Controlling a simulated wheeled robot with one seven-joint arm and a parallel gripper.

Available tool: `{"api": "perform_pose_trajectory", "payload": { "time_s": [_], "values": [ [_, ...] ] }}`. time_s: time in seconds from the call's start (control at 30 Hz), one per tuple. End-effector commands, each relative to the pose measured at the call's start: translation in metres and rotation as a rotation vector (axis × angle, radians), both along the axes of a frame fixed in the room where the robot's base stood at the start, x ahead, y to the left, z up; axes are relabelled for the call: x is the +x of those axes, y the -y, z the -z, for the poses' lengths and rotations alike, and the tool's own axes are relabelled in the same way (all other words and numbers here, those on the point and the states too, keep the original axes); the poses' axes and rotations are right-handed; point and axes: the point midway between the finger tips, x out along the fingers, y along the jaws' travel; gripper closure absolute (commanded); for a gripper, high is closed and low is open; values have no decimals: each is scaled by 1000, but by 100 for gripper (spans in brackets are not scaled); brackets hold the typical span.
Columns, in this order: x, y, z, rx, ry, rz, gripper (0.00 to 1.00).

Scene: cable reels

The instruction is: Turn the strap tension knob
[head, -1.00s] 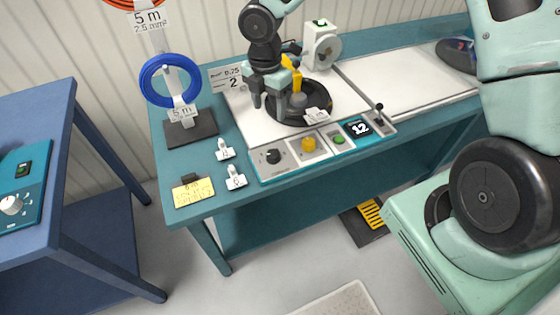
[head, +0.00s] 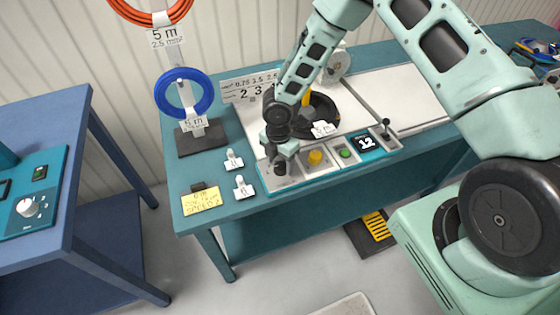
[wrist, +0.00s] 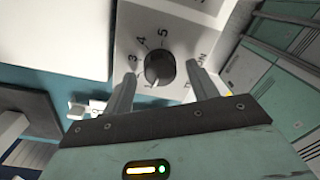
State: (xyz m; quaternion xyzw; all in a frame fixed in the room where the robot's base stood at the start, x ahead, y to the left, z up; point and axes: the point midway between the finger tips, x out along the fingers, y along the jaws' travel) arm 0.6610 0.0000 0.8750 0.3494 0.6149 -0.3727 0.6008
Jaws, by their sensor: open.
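The strap tension knob (wrist: 160,66) is a round black dial on a pale panel in the wrist view. Numbers such as 3, 4 and 5 curve around it, with partly covered lettering at its right. A white mark on the knob points toward the lower left, near the 1. My gripper (wrist: 163,78) is open, with one finger on each side of the knob; I cannot tell whether they touch it. In the head view my gripper (head: 281,157) is low over the black knob (head: 280,168) at the bench's front left and partly hides it.
A yellow button (head: 315,157), a green button (head: 345,153), a display reading 12 (head: 367,143) and a lever (head: 386,127) sit to the right. A blue cable coil (head: 183,93) hangs on a stand at the left. Small white tags (head: 243,187) lie near the panel.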

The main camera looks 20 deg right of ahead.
Motion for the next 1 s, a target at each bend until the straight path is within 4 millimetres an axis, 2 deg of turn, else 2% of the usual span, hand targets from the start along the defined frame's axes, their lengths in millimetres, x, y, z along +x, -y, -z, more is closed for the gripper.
{"api": "perform_pose_trajectory", "payload": {
  "time_s": [0.13, 0.4, 0.43, 0.5, 0.6, 1.0],
  "values": [
    [0, 0, 8, 0, 0, 1, 41],
    [0, 0, 10, -1, 0, 0, 41],
    [0, 0, 10, -1, 0, 0, 44],
    [0, 0, 10, -1, 0, 0, 64],
    [0, 0, 10, -1, 0, 0, 86],
    [0, 0, 11, 0, 2, 59, 86]
  ]
}}
